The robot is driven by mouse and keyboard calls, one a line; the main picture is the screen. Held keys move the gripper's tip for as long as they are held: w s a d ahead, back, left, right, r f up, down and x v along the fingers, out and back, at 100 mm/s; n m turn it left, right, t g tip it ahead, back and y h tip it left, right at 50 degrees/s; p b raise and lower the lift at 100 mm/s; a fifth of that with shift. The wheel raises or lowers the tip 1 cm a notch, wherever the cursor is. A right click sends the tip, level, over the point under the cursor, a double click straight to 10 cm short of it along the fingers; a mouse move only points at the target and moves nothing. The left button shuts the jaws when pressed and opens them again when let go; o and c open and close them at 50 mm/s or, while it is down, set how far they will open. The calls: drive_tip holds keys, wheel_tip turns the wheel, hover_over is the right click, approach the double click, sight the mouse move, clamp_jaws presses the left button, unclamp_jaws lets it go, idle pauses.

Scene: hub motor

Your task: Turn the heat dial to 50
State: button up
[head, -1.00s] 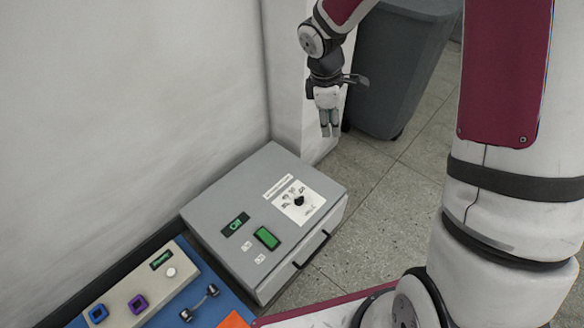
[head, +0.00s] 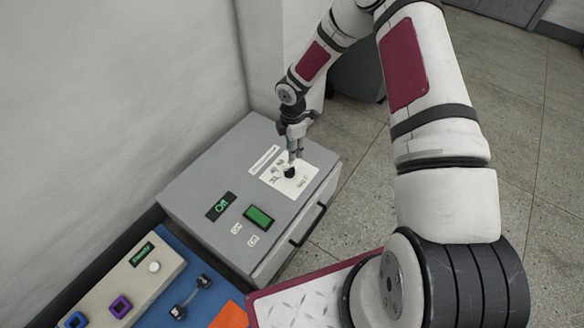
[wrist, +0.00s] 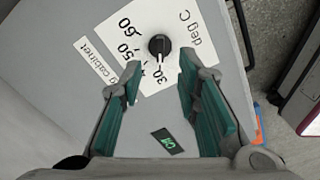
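The heat dial (head: 289,172) is a small black knob on a white scale sheet on top of the grey cabinet (head: 190,190). In the wrist view the dial (wrist: 158,45) has numbers around it, with 30, 50 and 60 readable and "deg C" at one side. Its pointer appears to face down the picture, near the 30; the exact setting is hard to tell. My gripper (head: 294,156) points down just above the dial. In the wrist view my gripper (wrist: 160,64) is open and empty, its green-padded fingers apart, with the dial just past and between the tips.
The cabinet top also has a green-lettered display (head: 220,206) and a green rectangle (head: 258,217). A front handle (head: 308,226) sticks out. A wall stands at left.

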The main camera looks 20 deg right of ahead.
sight(292, 168)
wheel_tip(292, 168, down, 10)
drive_tip(key=b, duration=0.3)
clamp_jaws()
